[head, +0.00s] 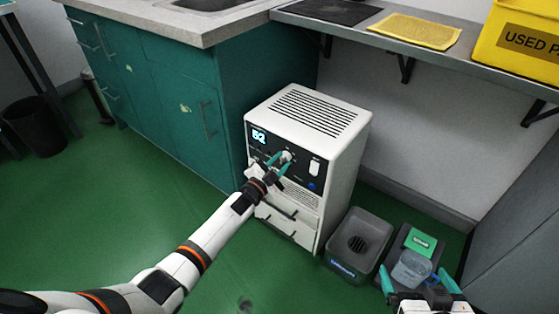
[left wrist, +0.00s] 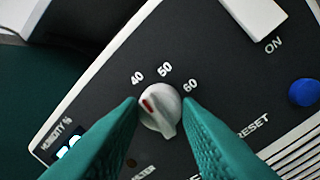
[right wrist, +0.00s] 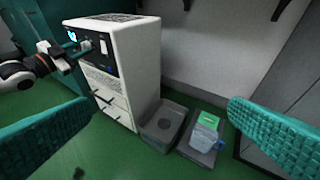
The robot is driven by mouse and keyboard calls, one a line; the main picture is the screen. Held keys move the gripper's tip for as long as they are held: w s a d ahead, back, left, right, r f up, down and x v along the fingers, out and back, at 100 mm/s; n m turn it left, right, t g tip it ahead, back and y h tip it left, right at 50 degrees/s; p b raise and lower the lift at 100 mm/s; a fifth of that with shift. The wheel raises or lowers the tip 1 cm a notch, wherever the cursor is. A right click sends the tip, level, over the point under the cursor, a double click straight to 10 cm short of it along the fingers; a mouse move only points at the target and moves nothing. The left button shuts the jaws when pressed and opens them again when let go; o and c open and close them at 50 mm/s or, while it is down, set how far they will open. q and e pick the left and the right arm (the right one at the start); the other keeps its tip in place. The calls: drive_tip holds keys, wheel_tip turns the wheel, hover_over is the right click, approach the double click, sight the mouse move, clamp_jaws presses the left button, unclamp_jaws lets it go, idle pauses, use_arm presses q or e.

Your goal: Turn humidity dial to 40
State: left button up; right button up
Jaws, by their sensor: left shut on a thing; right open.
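The humidity dial (left wrist: 160,110) is a pale knob on the black front panel of a white dehumidifier-like unit (head: 318,140). Its red mark points up-left, on the side of the 40 label (left wrist: 137,78); 50 and 60 lie further right. My left gripper (head: 281,162) is shut on the dial, with one teal finger on each side. The lit display (head: 259,136) seems to read 52, but is small; in the left wrist view it is mostly hidden by a finger. My right gripper (head: 418,283) is open and empty, low at the right, away from the unit.
A white ON switch (head: 315,167) and a blue RESET button (left wrist: 304,92) sit beside the dial. A grey bin (head: 358,243) and a tray with a clear container (head: 412,268) stand on the floor right of the unit. A shelf (head: 420,50) runs above; green floor is open at left.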

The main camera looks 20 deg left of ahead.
use_arm(q)
drive_tip(key=shift+n+p, duration=0.3)
drive_tip(key=shift+n, duration=0.8)
use_arm(e)
drive_tip(key=shift+s+d+f+g+h, duration=0.2)
drive_tip(key=shift+s+d+f+g, duration=0.05)
drive_tip(key=shift+s+f+g, duration=0.35)
drive_tip(key=shift+s+d+f+g+h, duration=0.2)
drive_tip(key=shift+s+d+f+g, duration=0.05)
drive_tip(key=shift+s+f+g, duration=0.3)
use_arm(q)
drive_tip(key=o, duration=1)
use_arm(e)
drive_tip(key=shift+w, duration=0.1)
use_arm(q)
drive_tip(key=shift+s, duration=0.1)
drive_tip(key=p+v, duration=0.3)
drive_tip(key=v, duration=0.8)
drive_tip(key=shift+s+a+p, duration=0.15)
drive_tip(key=shift+s+p, duration=0.25)
use_arm(e)
drive_tip(key=s+d+f+g+h, duration=0.1)
drive_tip(key=s+d+f+g, duration=0.2)
drive_tip(key=s+g, duration=0.3)
drive_tip(key=s, duration=0.4)
drive_tip(key=shift+d+g+h, duration=0.2)
drive_tip(key=shift+g+h, duration=0.1)
drive_tip(key=shift+g, duration=0.05)
